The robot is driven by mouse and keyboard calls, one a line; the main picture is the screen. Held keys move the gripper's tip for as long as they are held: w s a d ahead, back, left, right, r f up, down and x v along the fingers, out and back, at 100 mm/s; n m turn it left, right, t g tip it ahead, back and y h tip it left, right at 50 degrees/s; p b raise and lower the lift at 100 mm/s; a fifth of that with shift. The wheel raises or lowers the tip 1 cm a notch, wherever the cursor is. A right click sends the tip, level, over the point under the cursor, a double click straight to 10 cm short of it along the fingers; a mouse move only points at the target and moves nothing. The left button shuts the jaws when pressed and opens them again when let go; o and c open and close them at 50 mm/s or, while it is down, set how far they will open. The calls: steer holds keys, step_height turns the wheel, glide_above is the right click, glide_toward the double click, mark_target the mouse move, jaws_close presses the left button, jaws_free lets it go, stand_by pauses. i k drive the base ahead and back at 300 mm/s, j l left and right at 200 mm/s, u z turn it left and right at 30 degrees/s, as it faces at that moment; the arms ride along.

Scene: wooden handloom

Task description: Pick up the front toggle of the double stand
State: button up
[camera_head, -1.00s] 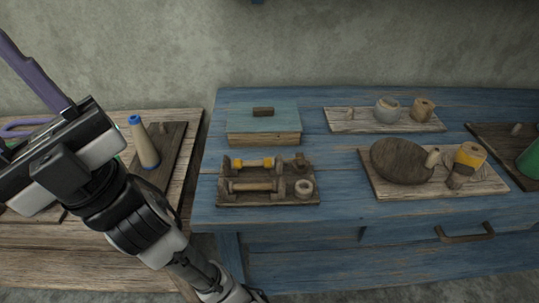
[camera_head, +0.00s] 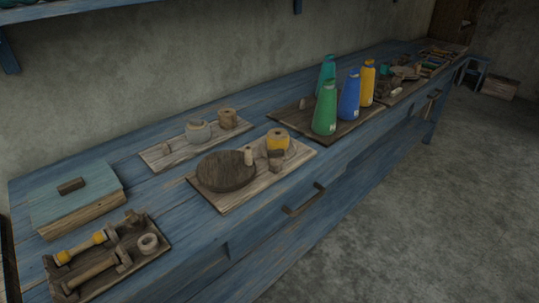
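The double stand (camera_head: 140,262) is a dark wooden board with upright posts, at the lower left of the head view on the blue bench. Its front toggle (camera_head: 91,273) is a plain wooden rod lying across the nearer pair of posts. A second toggle with yellow thread (camera_head: 98,237) lies across the posts behind it. A pale ring (camera_head: 148,243) and a small wooden piece (camera_head: 132,217) sit at the board's right end. My gripper is out of view.
A blue-lidded box (camera_head: 72,190) stands behind the stand. To the right, boards hold a dark round disc (camera_head: 226,171), a yellow spool (camera_head: 278,140), small pots and coloured cones (camera_head: 325,112). Open floor (camera_head: 400,210) lies in front of the bench.

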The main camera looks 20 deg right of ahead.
mark_target(275, 153)
steer(key=l+u, duration=0.35)
steer(key=l, duration=0.15)
steer(key=k+l+u, duration=0.1)
steer(key=l+u, duration=0.3)
steer(key=k+l+u, duration=0.15)
steer(key=l+u, duration=0.2)
steer(key=l, duration=0.2)
